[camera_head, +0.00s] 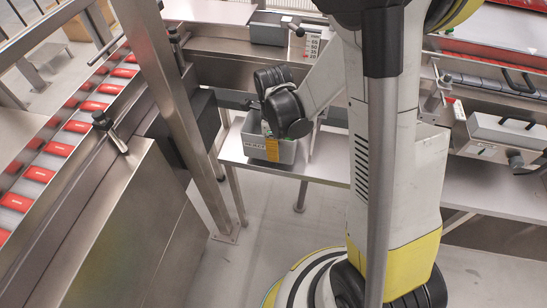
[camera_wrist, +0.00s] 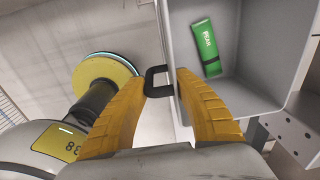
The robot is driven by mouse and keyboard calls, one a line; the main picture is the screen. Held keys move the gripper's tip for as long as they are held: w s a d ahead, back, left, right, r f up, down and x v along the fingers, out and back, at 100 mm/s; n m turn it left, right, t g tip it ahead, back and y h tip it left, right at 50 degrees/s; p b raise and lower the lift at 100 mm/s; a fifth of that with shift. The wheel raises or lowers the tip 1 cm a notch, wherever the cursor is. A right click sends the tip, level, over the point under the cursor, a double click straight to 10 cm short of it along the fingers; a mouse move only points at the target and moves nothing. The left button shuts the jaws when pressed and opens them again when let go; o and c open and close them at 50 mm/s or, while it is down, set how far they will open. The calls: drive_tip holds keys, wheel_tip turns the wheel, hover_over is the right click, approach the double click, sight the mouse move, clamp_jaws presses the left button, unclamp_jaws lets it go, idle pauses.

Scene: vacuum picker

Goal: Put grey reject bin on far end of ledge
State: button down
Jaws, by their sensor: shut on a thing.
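The grey reject bin (camera_head: 286,152) is an open-topped box with a label on its front. It is at the left end of the pale metal ledge (camera_head: 325,171); I cannot tell whether it rests on it or hangs just above. In the wrist view the bin (camera_wrist: 262,88) fills the upper right, with a green packet (camera_wrist: 206,48) lying inside. My gripper (camera_wrist: 160,80) has its orange fingers shut on the bin's black handle (camera_wrist: 154,70) at the rim. In the head view my gripper (camera_head: 272,149) is in front of the bin, hiding part of it.
A steel post (camera_head: 185,110) stands left of the ledge. A conveyor with several red packs (camera_head: 60,149) runs at the far left. A grey control box (camera_head: 495,138) is at the right.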

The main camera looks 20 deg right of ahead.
drive_tip(key=shift+f+b, duration=0.7)
drive_tip(key=shift+f, duration=0.95)
drive_tip(key=shift+f, duration=0.2)
drive_tip(key=c, duration=1)
unclamp_jaws()
drive_tip(key=shift+c, duration=0.2)
drive_tip(key=shift+r, duration=0.2)
